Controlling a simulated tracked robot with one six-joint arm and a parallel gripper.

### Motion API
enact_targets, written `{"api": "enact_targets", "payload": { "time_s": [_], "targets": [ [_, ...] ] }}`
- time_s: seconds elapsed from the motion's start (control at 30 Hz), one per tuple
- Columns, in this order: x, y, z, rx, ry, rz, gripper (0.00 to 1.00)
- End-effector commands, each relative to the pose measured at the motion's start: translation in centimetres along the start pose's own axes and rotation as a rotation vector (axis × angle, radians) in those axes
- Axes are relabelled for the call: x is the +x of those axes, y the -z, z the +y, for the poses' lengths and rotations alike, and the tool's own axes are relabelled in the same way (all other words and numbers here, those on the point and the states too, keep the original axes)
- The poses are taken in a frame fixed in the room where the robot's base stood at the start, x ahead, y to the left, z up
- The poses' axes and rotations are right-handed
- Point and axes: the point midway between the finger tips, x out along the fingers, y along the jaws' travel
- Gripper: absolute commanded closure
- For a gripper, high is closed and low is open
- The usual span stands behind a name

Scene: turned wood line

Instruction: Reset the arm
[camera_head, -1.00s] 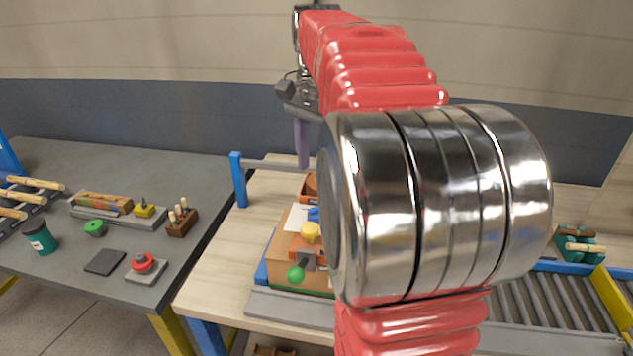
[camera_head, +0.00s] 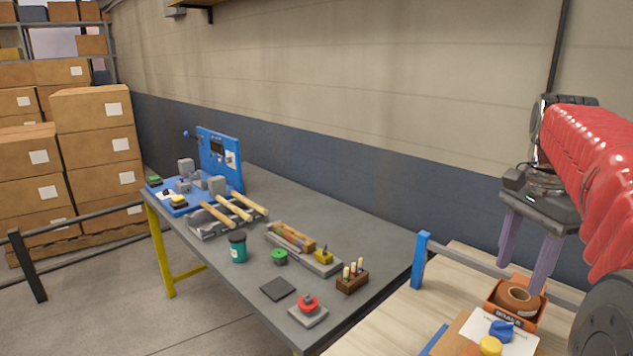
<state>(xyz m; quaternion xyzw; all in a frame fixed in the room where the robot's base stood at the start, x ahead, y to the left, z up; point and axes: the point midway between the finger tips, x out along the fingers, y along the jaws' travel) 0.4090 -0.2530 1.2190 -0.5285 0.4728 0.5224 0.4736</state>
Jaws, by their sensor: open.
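My gripper (camera_head: 526,247) hangs at the right of the head view, above the light wooden bench. Its two purple-grey fingers point down and stand apart, with nothing between them. Behind the fingertips' lower ends lies the bench rail, and an orange box (camera_head: 513,304) with a brown tape roll (camera_head: 518,297) sits just below. I cannot tell the exact height of the fingertips above the bench. My red arm comes in from the right edge and hides part of the bench.
A dark grey table (camera_head: 330,212) holds wooden turned pieces (camera_head: 233,208), a green cup (camera_head: 238,248), a red button (camera_head: 308,303) and a blue machine (camera_head: 219,160). A blue post with a grey rail (camera_head: 455,262) edges the wooden bench (camera_head: 410,318). Stacked cartons (camera_head: 95,150) stand far left.

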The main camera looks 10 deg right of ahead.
Motion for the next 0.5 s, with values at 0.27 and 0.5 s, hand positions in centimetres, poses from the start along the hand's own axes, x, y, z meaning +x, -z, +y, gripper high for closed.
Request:
{"api": "enact_targets", "payload": {
  "time_s": [0.27, 0.5],
  "targets": [
    [0.7, -5.6, 0.1, -0.242, 0.062, 0.051, 0.49],
    [2.4, -11.2, 1.0, -0.517, 0.13, 0.114, 0.49]
  ]
}}
